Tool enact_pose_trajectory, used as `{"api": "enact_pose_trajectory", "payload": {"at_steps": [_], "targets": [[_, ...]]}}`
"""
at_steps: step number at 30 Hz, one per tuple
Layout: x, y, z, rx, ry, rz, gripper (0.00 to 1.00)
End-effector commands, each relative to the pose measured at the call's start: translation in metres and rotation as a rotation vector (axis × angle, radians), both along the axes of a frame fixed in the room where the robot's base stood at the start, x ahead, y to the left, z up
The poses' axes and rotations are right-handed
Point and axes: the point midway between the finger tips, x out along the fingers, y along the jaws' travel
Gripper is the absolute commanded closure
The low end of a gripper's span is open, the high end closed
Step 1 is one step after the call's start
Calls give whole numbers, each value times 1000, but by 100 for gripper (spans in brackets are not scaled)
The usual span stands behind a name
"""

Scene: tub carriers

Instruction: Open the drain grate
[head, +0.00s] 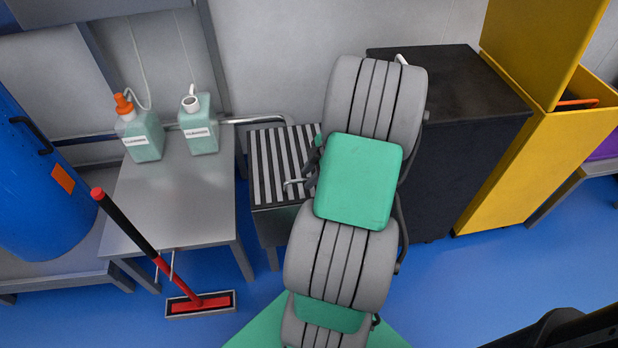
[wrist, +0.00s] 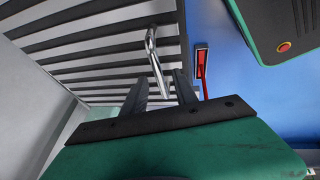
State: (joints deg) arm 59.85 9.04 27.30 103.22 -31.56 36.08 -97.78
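The drain grate (head: 268,165) is a panel of light bars and dark slots on top of a metal box, lying flat and closed in the head view. It fills the upper left of the wrist view (wrist: 90,45). Its bent metal handle (wrist: 152,45) reaches toward my gripper (wrist: 161,86); the handle also shows in the head view (head: 291,183). My gripper's two dark fingers are apart, with the handle's near end between them. I cannot tell whether they touch it. In the head view my arm hides most of the gripper and the grate's right side.
A steel table (head: 190,190) with two canisters (head: 143,135) (head: 199,130) stands left of the grate. A red squeegee (head: 200,302) leans there. A blue drum (head: 38,170) is far left. A dark cabinet (head: 460,150) and an open yellow bin (head: 535,160) stand right. Blue floor lies clear in front.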

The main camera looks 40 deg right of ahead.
Motion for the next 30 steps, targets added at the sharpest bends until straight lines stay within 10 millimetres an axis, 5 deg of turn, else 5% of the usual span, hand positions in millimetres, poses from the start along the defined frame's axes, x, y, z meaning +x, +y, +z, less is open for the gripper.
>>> {"api": "enact_pose_trajectory", "payload": {"at_steps": [8, 21, 30], "targets": [[2, 1, -3, -1, 0, -1, 66], [2, 1, -3, 0, 1, -1, 100], [1, 1, -3, 0, 1, -1, 100]]}}
